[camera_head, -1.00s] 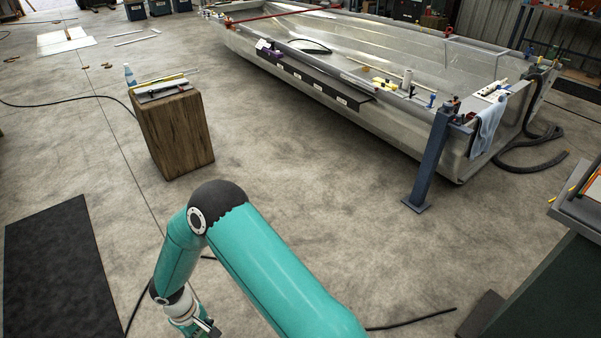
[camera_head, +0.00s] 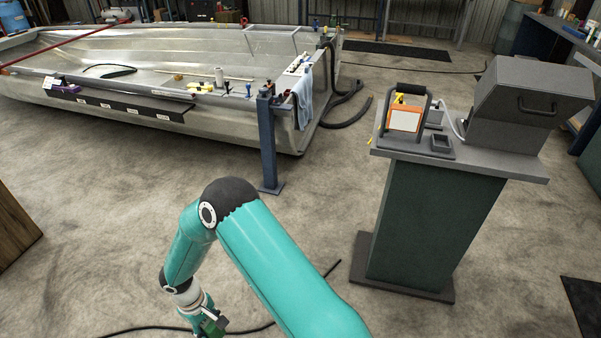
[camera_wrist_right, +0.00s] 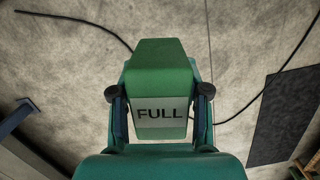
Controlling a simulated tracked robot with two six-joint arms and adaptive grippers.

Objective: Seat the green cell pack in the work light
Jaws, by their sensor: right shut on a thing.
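The green cell pack (camera_wrist_right: 160,72) has a pale label reading "FULL". It fills the middle of the right wrist view, held between the two dark finger pads of my right gripper (camera_wrist_right: 158,98). In the head view the green pack (camera_head: 213,325) shows partly at the bottom edge, at the end of my right arm, above the floor. The work light (camera_head: 405,118), with a dark frame and handle and an orange-and-white face, stands upright on a pedestal bench, well away from the gripper. My left gripper is in neither view.
The pedestal bench (camera_head: 505,160) also bears a small dark open holder (camera_head: 441,142) and a large grey box with a handle (camera_head: 525,108). An aluminium hull (camera_head: 225,135) and a blue post (camera_head: 267,140) lie beyond. Open floor separates my arm from the bench.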

